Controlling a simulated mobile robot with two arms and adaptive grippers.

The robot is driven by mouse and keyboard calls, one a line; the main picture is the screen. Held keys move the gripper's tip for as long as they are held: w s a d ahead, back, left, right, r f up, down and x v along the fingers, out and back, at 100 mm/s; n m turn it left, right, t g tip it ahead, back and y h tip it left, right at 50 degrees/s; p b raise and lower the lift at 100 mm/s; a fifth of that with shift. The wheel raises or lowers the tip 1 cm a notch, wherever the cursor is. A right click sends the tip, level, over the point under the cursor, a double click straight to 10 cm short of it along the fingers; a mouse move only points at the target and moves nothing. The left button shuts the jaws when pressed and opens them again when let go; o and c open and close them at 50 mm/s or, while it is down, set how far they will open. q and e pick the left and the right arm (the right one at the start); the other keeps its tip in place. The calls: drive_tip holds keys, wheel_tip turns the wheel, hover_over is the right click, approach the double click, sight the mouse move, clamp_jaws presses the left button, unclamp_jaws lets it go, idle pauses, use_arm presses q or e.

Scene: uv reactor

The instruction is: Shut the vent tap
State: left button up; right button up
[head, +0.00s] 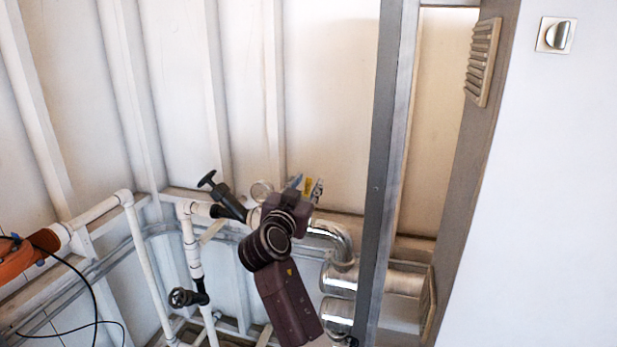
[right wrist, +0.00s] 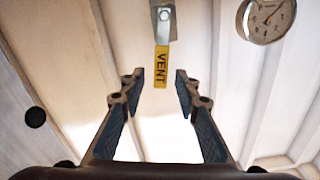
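The vent tap has a metal lever with a yellow sleeve marked VENT (right wrist: 161,67), hanging straight down from a bolted pivot (right wrist: 164,14) in the right wrist view. My right gripper (right wrist: 155,80) is open, its two fingers on either side of the lever's line. The sleeve's lower end appears centred between the fingertips, with a gap on both sides; neither finger touches it. In the head view the yellow sleeve (head: 308,186) shows between the fingers of my right gripper (head: 305,187); the tap's body is largely hidden by the gripper.
A round gauge (right wrist: 268,17) is close at the upper right in the wrist view. In the head view, a black-handled valve (head: 213,187) and white pipes (head: 191,240) stand left of my arm. Shiny pipework (head: 335,237) and a grey post (head: 385,150) stand to the right.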

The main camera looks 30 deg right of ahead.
drive_tip(key=shift+x, duration=0.9)
drive_tip(key=shift+c, duration=0.2)
clamp_jaws()
